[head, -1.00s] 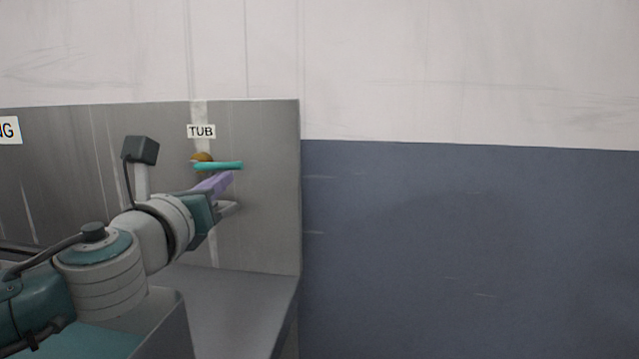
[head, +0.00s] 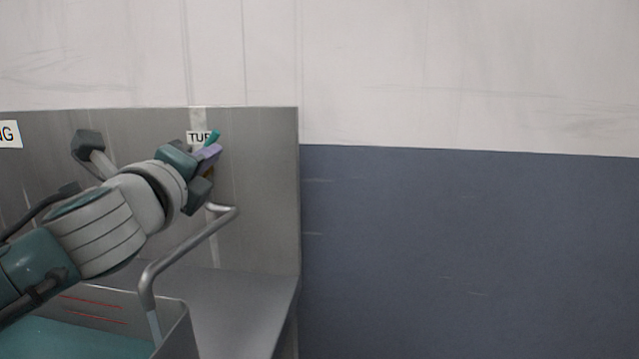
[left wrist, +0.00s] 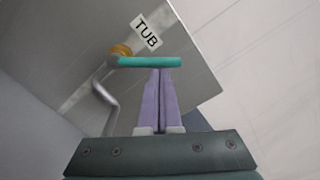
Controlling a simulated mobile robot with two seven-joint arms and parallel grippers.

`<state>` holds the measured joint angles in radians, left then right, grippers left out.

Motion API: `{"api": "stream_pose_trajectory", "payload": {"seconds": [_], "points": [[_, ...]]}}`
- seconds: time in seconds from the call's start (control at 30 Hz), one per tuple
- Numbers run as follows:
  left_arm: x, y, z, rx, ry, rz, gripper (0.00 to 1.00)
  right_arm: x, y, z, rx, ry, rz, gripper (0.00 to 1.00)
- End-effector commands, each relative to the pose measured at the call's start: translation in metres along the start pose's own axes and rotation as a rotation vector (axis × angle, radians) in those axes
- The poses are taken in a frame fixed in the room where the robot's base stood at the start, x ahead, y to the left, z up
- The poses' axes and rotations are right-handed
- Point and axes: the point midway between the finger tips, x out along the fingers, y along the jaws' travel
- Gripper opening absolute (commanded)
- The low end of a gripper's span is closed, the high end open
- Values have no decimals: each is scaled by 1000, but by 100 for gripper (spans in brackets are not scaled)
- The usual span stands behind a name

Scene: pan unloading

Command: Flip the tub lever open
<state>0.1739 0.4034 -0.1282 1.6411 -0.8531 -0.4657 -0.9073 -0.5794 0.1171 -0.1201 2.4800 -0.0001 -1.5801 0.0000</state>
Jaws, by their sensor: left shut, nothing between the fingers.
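The teal tub lever (head: 213,136) slants up and to the right, just over the TUB label (head: 195,137). In the left wrist view the lever (left wrist: 150,62) extends from its brass-coloured hub (left wrist: 121,50), beside the tilted label (left wrist: 147,31). My left gripper (head: 211,151) has its purple fingers shut and empty, under the lever. In the left wrist view the fingertips (left wrist: 160,72) meet the lever's lower edge and look in contact with it. In the head view the gripper hides most of the hub. My right gripper is not in view.
A grey bent spout (head: 190,240) comes off the steel back panel (head: 260,180) below the gripper and runs down to the basin (head: 178,335) at lower left. A steel ledge (head: 240,300) lies right of the basin. The space before the blue-grey wall is clear.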

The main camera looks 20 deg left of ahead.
Motion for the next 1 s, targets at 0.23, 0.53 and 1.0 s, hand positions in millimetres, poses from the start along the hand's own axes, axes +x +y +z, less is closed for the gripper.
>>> {"api": "stream_pose_trajectory", "payload": {"seconds": [0.23,0.53,1.0], "points": [[1,-6,16,-231,-2,17,0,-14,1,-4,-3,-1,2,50],[2,-5,29,-456,-2,34,0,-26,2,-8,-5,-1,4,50],[3,-2,37,-606,-1,45,0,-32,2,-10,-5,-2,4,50]]}}
